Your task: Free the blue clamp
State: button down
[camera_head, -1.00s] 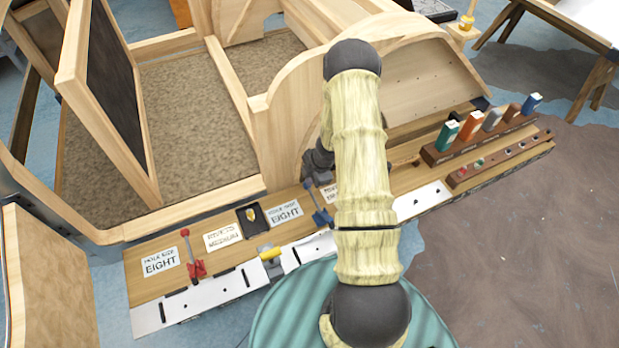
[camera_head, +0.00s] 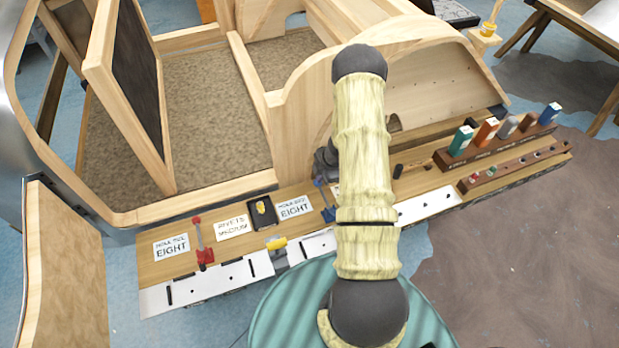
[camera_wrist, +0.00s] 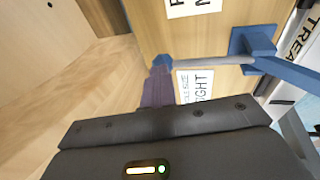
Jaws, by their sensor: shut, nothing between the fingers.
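The blue clamp (camera_head: 328,212) stands on the bench just left of my arm, partly hidden by it. In the wrist view, the clamp's base (camera_wrist: 254,45) is at upper right, and its handle runs left to a blue knob (camera_wrist: 163,62). My gripper (camera_wrist: 160,74) is shut and empty, with its fingertips right at this knob. I cannot tell whether they touch it. In the head view, my arm hides most of the gripper.
The wooden bench (camera_head: 185,268) also carries a red clamp (camera_head: 203,250), a yellow clamp (camera_head: 276,243) and a dark tray (camera_head: 262,212). A rack (camera_head: 490,148) holds several coloured blocks at right. A curved wooden frame (camera_head: 290,140) rises behind the bench.

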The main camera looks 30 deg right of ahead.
jog(key=shift+s+f, duration=0.35)
jog(key=shift+f, duration=0.15)
jog(key=shift+a, duration=0.1)
jog(key=shift+a+r, duration=0.1)
jog(key=shift+w+r+p, duration=0.2)
jog(key=shift+r+p, duration=0.3)
jog(key=shift+r, duration=0.05)
jog(key=w+p+v, duration=0.1)
jog(key=p+v, duration=0.2)
jog(key=v, duration=1)
jog(key=shift+d+r, duration=0.3)
jog(key=shift+r, duration=0.15)
